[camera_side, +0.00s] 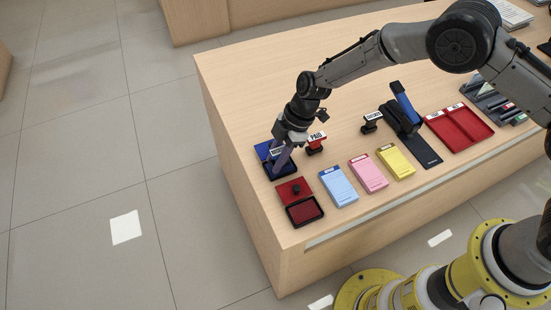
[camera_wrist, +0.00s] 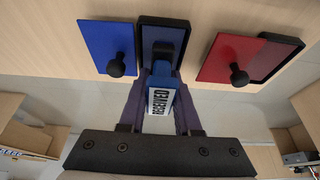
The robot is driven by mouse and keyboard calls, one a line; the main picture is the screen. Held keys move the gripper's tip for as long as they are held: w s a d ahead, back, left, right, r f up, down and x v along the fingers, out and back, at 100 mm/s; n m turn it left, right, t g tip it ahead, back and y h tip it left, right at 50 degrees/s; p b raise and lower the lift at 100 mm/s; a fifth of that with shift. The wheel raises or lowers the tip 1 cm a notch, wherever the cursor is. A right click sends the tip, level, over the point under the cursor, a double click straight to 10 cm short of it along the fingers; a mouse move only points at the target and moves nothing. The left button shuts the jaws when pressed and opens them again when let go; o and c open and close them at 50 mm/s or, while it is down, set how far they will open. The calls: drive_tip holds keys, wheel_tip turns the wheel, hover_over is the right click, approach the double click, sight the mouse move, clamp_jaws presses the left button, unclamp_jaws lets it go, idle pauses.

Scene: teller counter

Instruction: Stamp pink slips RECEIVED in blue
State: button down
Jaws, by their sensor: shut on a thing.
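My gripper (camera_side: 281,163) is shut on the RECEIVED stamp (camera_wrist: 162,98), seen in the wrist view with its white label between the fingers. The stamp is at the open blue ink pad (camera_wrist: 163,33), its base over the pad; I cannot tell whether it touches the ink. In the side view the fingers partly hide the blue pad (camera_side: 281,174). The blue lid (camera_wrist: 103,45) with a black knob lies beside the pad. The pad of pink slips (camera_side: 369,174) lies on the counter between the blue slips (camera_side: 338,187) and the yellow slips (camera_side: 396,162).
A PAID stamp (camera_side: 316,145) stands just right of my gripper. Another stamp (camera_side: 371,124) stands farther right, by a black device with a blue handle (camera_side: 404,104). The open red pad (camera_side: 305,211) and its lid (camera_side: 296,187) are near the front edge. A red tray (camera_side: 458,130) is at right.

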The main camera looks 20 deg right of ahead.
sight(275, 154)
drive_tip(key=shift+r, duration=2.6)
